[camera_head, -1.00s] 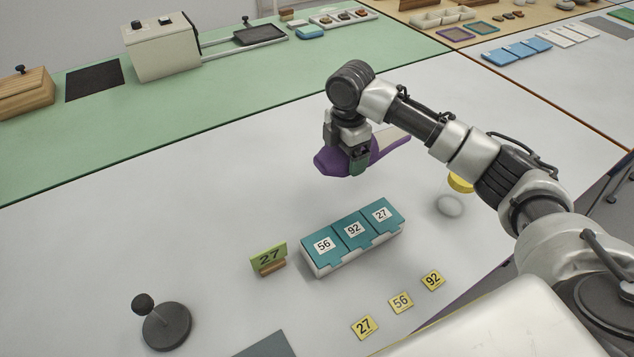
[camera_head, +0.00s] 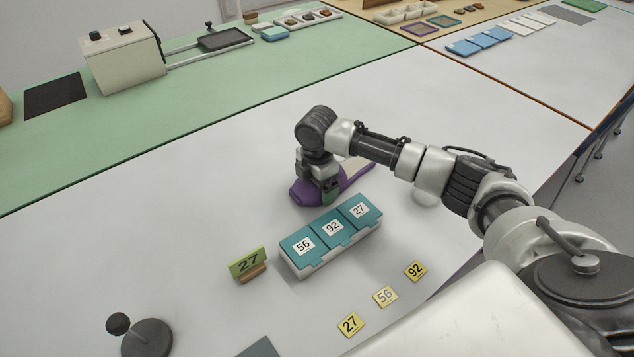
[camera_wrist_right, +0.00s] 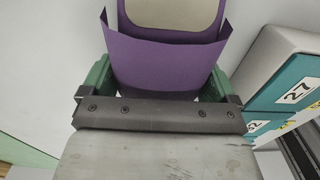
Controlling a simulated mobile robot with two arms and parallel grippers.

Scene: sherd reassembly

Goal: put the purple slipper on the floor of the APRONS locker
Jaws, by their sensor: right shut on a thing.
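The purple slipper (camera_head: 304,194) has a beige insole. It is in my right gripper (camera_head: 324,192), low over the white table behind the teal-lidded box. I cannot tell whether it touches the table. In the right wrist view the slipper (camera_wrist_right: 165,62) sits between the green fingers of my right gripper (camera_wrist_right: 158,78), its purple upper gripped and its beige insole at the top. My left gripper is not in view. No locker marked APRONS shows in any view.
The teal-lidded box (camera_head: 332,236) with 56, 92 and 27 stands just in front of the slipper. A green 27 sign (camera_head: 247,263), yellow number tags (camera_head: 385,296) and a dark round stand (camera_head: 146,338) are nearer me. The table left of the slipper is clear.

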